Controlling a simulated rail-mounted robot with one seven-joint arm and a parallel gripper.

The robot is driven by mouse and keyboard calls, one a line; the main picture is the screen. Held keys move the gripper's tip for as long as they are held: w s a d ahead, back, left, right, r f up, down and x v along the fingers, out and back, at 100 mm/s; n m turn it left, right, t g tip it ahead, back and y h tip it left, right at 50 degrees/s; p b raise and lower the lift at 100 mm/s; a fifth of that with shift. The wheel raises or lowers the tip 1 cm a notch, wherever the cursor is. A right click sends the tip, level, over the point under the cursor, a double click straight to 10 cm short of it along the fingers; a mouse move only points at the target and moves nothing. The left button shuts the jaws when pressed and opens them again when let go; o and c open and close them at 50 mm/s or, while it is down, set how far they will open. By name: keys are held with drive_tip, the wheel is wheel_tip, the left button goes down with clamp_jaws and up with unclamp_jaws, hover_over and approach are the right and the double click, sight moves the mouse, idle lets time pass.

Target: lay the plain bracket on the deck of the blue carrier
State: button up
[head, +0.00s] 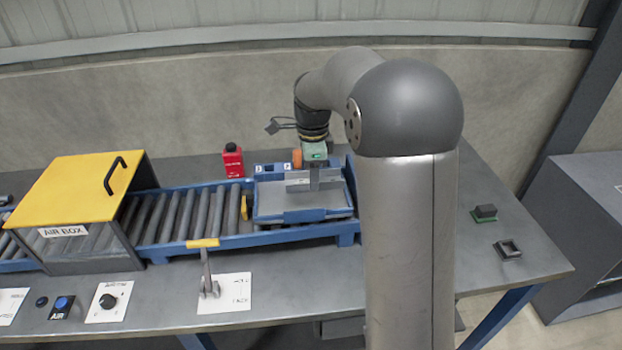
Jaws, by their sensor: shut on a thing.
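The blue carrier (290,216) sits on the roller conveyor, with a flat grey deck and raised blue edges. My gripper (314,182) points down over the carrier's deck, toward its back half.
A yellow-topped air box (68,190) spans the conveyor (180,215) at left. A red block (233,162) stands behind. A lever (208,275) rises in front. A dark block on a green base (485,212) and a square frame (508,249) lie at right.

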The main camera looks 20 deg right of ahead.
sight(311, 195)
drive_tip(key=shift+w+f, duration=0.7)
drive_tip(key=shift+f, duration=1.6)
drive_tip(key=shift+f, duration=0.25)
drive_tip(key=o, duration=1)
drive_tip(key=shift+o, duration=0.2)
drive_tip(key=shift+r, duration=0.2)
